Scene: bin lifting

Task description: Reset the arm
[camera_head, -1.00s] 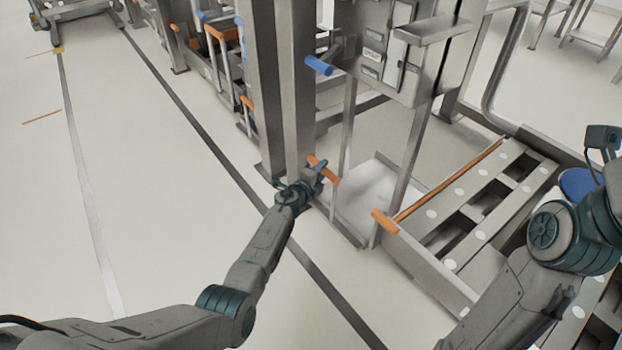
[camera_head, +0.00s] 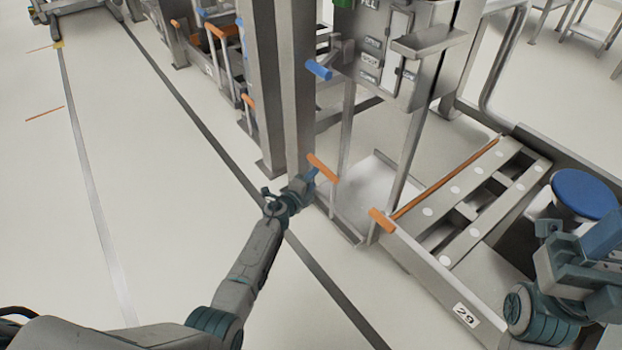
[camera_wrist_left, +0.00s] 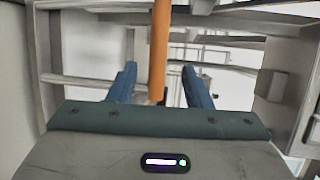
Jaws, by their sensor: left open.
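My left gripper (camera_head: 311,175) is low beside the grey post, close to an orange handle (camera_head: 323,168). In the left wrist view its two blue fingers (camera_wrist_left: 160,82) are apart. The orange bar (camera_wrist_left: 158,45) shows between them in that view; I cannot tell whether it touches them. My right arm is folded at the lower right. Its blue-grey end (camera_head: 600,255) is partly cut off by the picture edge, and its jaws are not clear.
A grey metal frame with a control box (camera_head: 395,50) and a blue handle (camera_head: 318,69) stands ahead. A second orange handle (camera_head: 381,219) is on the low rack (camera_head: 440,275), right of my left gripper. A blue disc (camera_head: 584,193) lies near my right arm. The floor (camera_head: 150,200) at left is clear.

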